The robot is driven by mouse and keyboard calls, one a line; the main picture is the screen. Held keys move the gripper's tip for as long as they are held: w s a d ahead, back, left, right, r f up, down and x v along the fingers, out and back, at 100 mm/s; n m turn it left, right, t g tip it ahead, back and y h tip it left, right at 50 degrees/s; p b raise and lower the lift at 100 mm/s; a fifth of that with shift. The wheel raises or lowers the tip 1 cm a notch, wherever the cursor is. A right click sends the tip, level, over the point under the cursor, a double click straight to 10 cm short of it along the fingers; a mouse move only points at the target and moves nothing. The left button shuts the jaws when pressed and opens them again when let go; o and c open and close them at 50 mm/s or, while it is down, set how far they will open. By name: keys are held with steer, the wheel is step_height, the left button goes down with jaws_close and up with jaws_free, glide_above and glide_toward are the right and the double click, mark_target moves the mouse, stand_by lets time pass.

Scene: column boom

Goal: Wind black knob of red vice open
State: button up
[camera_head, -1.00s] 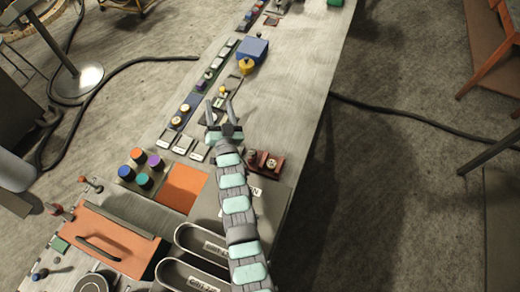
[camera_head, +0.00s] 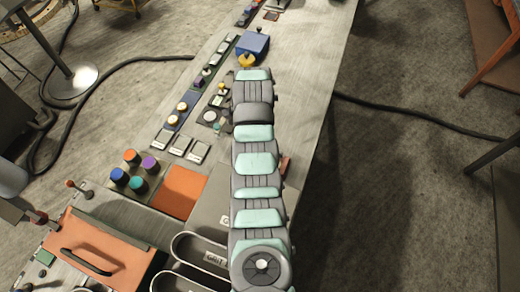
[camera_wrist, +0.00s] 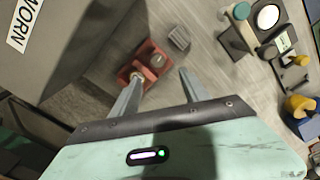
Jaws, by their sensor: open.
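The red vice (camera_wrist: 149,69) sits on the grey bench in the wrist view, beyond my open fingertips. It carries a small round grey part at its upper end and a pale one at its lower end. A dark grey ribbed piece (camera_wrist: 180,39) lies just right of the vice; I cannot tell whether it is the black knob. My gripper (camera_wrist: 160,73) is open and empty, with its left finger overlapping the vice's lower end in the picture. In the head view my arm hides the gripper and most of the vice; only a red edge (camera_head: 285,164) shows.
The wrist view shows a grey box marked WORN (camera_wrist: 60,45) at left and yellow and blue items at right. In the head view, coloured knobs (camera_head: 135,171), an orange pad (camera_head: 180,192) and a blue box (camera_head: 252,44) stand on the bench. Its right strip is clear.

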steer(key=f, duration=0.3)
steer(key=f+p, duration=0.1)
steer(key=f, duration=0.2)
steer(key=shift+s+f, duration=0.2)
steer(key=shift+f, duration=0.2)
steer(key=shift+w+f+b, duration=0.1)
steer(key=shift+f+b, duration=0.2)
steer(key=shift+f, duration=1.55)
steer(key=shift+c, duration=0.3)
jaws_close()
